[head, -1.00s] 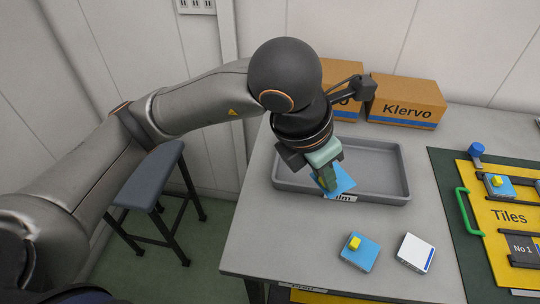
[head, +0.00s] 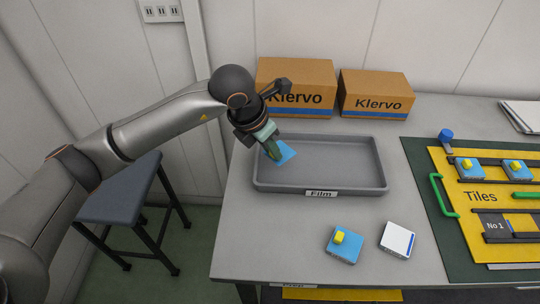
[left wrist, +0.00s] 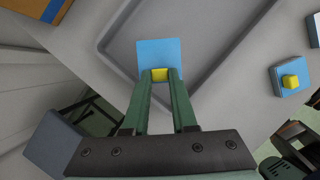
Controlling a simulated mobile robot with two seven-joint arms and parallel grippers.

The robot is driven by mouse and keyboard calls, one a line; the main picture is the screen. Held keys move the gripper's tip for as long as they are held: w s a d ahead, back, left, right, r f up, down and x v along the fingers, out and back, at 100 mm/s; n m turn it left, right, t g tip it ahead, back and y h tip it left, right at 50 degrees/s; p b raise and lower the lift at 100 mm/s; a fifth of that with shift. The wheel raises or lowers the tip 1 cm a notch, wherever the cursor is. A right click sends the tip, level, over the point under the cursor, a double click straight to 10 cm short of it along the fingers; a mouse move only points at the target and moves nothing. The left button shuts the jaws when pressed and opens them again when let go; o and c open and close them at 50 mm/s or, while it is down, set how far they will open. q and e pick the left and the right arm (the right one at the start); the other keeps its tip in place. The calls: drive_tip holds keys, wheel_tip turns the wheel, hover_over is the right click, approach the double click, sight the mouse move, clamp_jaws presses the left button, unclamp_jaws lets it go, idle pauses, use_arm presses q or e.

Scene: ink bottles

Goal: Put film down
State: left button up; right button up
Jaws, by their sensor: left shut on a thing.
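The film is a thin blue square (head: 286,152) with a yellow tab, which shows in the left wrist view (left wrist: 158,52). My left gripper (head: 272,153) is shut on the yellow tab, with its green fingers (left wrist: 160,85) on either side. The film hangs tilted over the left part of a grey tray (head: 372,165) labelled "Film". I cannot tell whether its lower edge touches the tray floor. The rest of the tray looks empty. My right gripper is not in view.
A blue tile with a yellow tab (head: 344,248) and a white tile with a blue edge (head: 397,239) lie before the tray. Two Klervo boxes (head: 297,88) stand behind it. A yellow Tiles board (head: 478,215) is at right. A stool (head: 118,190) stands left of the table.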

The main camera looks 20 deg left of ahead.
sight(274, 166)
use_arm(q)
drive_tip(key=shift+w+f, duration=0.2)
drive_tip(key=shift+f, duration=0.05)
drive_tip(key=f, duration=0.3)
drive_tip(key=shift+w+a+f+p, duration=0.2)
drive_tip(key=shift+w+f+p, duration=0.1)
drive_tip(key=shift+f, duration=0.1)
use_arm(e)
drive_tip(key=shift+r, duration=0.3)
use_arm(q)
drive_tip(key=shift+f+b, duration=0.45)
drive_tip(key=shift+b, duration=0.05)
drive_tip(key=o, duration=0.7)
drive_tip(key=shift+o, duration=0.7)
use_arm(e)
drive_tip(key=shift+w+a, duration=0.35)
